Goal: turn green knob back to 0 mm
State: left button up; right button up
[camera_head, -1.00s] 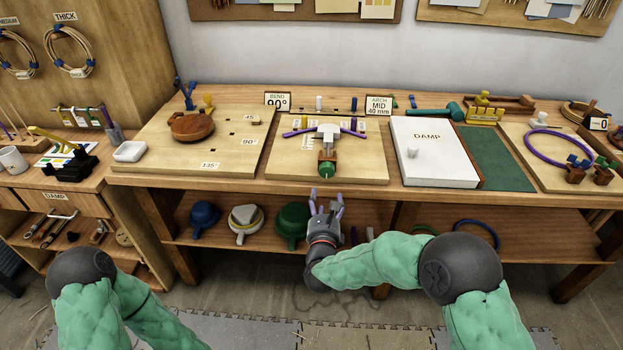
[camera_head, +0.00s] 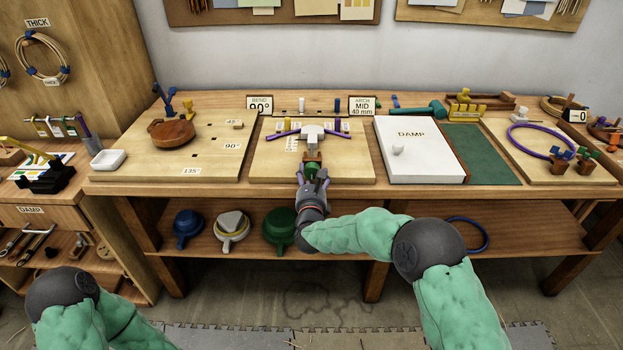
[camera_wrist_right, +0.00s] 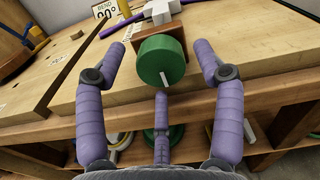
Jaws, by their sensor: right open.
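The green knob (camera_wrist_right: 161,60) sits on the front of a wooden block on the middle board, with a white mark low on its face. In the head view the knob (camera_head: 312,168) is partly hidden by my right gripper (camera_head: 313,177). In the wrist view my right gripper (camera_wrist_right: 164,62) is open. Its purple fingers stand left, right and below the knob, apart from it. The white slider (camera_head: 311,133) and purple bars (camera_head: 284,134) lie behind the knob. My left gripper is not in view; only part of the left arm shows.
The table's front edge (camera_head: 240,187) runs just below the knob. The white DAMP board (camera_head: 420,165) lies to the right. A brown wooden form (camera_head: 171,133) is on the left board. Blue and green pans (camera_head: 280,228) stand on the shelf below.

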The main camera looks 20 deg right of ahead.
jog(key=shift+r, duration=0.1)
jog(key=c, duration=1.2)
jog(key=shift+o, duration=0.2)
